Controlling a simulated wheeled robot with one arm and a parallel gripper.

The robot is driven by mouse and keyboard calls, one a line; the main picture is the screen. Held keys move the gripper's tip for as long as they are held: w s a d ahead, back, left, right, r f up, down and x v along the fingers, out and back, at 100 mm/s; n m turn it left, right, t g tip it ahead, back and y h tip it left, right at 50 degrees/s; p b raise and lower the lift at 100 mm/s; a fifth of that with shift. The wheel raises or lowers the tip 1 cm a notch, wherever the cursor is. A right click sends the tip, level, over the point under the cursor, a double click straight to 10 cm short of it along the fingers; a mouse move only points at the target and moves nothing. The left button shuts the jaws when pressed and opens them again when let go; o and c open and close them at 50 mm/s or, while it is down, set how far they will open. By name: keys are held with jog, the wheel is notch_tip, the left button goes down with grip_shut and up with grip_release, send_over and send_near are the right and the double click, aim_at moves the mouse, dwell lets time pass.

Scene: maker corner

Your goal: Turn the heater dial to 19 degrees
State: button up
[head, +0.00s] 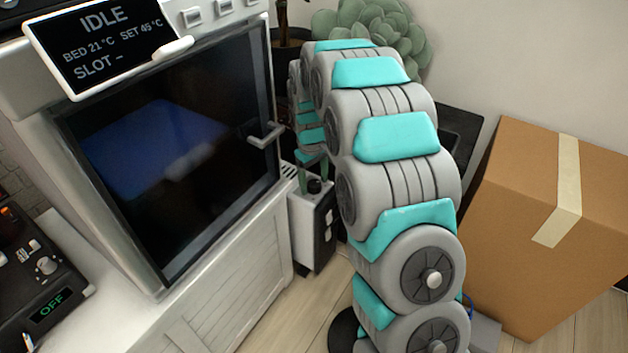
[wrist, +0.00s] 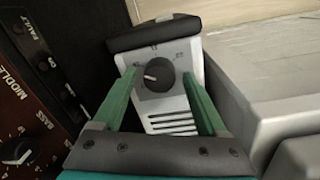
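The heater dial (wrist: 160,75) is a round black knob on the heater's (wrist: 156,106) white face, above several dark vent slots. Its white pointer mark points left in the wrist view. The scale marks around it are too small to read. In the head view the heater (head: 303,223) stands low beside the printer cabinet, with the dial (head: 315,186) on top, partly behind my arm. My gripper (wrist: 158,76) is open, with one green finger on each side of the dial and a visible gap on both sides. The gripper (head: 314,170) also shows in the head view, just above the dial.
A printer (head: 165,150) reading IDLE, with a door handle, stands close to the left. A cardboard box (head: 545,230) is at the right. A plant (head: 375,30) is behind my arm. In the wrist view, an amplifier panel (wrist: 40,110) with knobs is at the left.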

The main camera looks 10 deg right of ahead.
aim_at(313, 185)
jog(key=shift+o, duration=0.2)
jog(key=shift+r, duration=0.1)
jog(key=r, duration=0.7)
jog(key=shift+s+a+r, duration=0.1)
jog(key=shift+a+r, duration=0.1)
jog(key=shift+r, duration=0.1)
